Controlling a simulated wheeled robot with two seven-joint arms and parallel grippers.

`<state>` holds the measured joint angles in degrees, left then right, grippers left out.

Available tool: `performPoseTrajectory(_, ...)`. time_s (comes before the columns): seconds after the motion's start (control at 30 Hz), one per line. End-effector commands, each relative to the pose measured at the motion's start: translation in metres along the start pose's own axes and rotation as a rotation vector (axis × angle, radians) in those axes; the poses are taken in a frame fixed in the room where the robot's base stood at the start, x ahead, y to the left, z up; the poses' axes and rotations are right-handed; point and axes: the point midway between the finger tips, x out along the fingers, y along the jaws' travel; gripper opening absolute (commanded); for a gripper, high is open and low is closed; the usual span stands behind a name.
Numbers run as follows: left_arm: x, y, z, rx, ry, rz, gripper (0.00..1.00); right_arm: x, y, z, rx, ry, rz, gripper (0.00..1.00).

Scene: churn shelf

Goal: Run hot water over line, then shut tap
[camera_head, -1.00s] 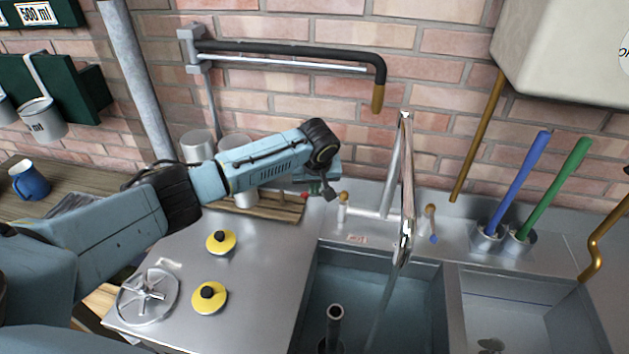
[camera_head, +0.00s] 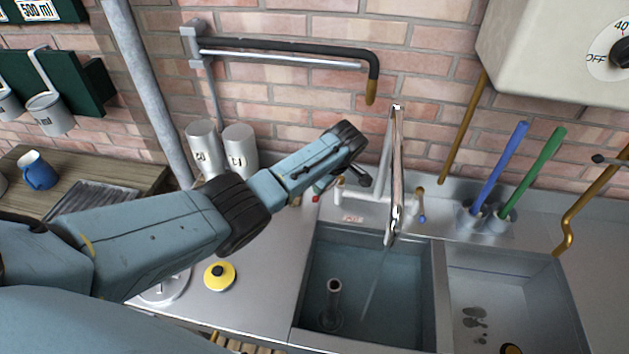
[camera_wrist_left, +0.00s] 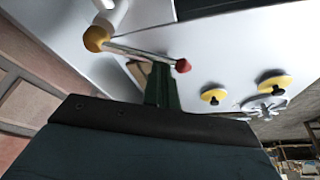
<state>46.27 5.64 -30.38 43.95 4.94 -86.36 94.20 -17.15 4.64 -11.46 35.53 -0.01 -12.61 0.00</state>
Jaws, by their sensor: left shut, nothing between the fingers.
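The chrome tap spout (camera_head: 396,175) stands over the left basin (camera_head: 320,270), and a thin water stream (camera_head: 372,290) falls from it into the basin. The hot lever (camera_wrist_left: 140,52) has a brass hub and a red tip. The lever with the blue tip (camera_head: 421,217) is right of the spout. My left gripper (camera_wrist_left: 160,88) is shut and empty beside the red-tipped lever; I cannot tell if they touch. In the head view my left wrist hides most of it. I cannot single out the line with certainty. My right gripper is not in view.
An upright pipe (camera_head: 334,295) stands in the left basin. A yellow plug (camera_head: 219,275) lies on the drainer. Blue (camera_head: 502,165) and green (camera_head: 535,170) handles stand behind the right basin. White canisters (camera_head: 240,150) are behind my arm. A black-covered pipe (camera_head: 290,48) crosses the wall.

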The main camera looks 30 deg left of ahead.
Motion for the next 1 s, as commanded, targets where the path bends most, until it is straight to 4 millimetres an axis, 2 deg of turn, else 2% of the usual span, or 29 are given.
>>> performPoseTrajectory(0.13,-0.003,0.002,0.012,-0.128,-0.005,-0.047,0.00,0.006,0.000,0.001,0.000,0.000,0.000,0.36)
performPoseTrajectory(0.47,-0.010,0.004,0.028,-0.356,-0.003,-0.132,0.00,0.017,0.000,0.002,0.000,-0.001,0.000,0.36)
performPoseTrajectory(1.0,-0.014,0.007,0.036,-0.359,-0.001,-0.130,0.00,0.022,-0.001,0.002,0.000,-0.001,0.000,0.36)
